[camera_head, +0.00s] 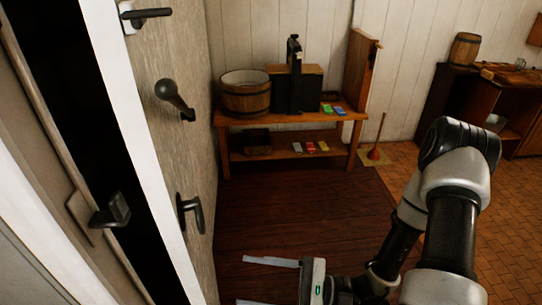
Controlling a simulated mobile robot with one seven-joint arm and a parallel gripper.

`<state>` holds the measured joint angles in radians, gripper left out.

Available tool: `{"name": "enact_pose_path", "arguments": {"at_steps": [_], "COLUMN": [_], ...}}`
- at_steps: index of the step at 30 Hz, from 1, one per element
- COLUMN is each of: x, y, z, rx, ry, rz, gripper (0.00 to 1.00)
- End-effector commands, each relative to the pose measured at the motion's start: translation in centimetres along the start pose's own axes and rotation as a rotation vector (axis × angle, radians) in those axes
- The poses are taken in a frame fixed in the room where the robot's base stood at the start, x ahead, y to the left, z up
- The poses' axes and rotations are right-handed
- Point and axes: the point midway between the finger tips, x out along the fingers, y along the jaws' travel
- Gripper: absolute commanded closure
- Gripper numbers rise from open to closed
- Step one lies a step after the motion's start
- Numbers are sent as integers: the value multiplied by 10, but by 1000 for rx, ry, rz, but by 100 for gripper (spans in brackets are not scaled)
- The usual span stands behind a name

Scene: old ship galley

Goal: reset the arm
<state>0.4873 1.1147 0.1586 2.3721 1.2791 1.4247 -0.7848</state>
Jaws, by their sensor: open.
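My arm comes in from the lower right of the head view and bends down and to the left. My gripper (256,281) is at the bottom middle of the view, low over the dark wooden floor. Its two flat fingers point left and stand apart, with nothing between them. The lower finger is partly cut off by the bottom edge of the picture. The gripper touches nothing that I can see.
A door (157,150) with dark handles stands at the left. A wooden bench (288,121) at the back bears a wooden tub (246,97). A plunger (375,152) stands right of it. A barrel (464,48) sits on a cabinet. The dark floor (290,210) is clear.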

Motion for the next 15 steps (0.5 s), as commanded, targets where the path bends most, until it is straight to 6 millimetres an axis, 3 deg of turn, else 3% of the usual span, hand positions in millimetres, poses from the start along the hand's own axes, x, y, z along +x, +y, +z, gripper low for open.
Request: {"name": "enact_pose_path", "arguments": {"at_steps": [6, 15], "x": [-13, -59], "y": [6, 2], "z": [49, 91], "rx": [-201, -499], "ry": [43, 278], "rz": [436, 952], "gripper": [39, 39]}}
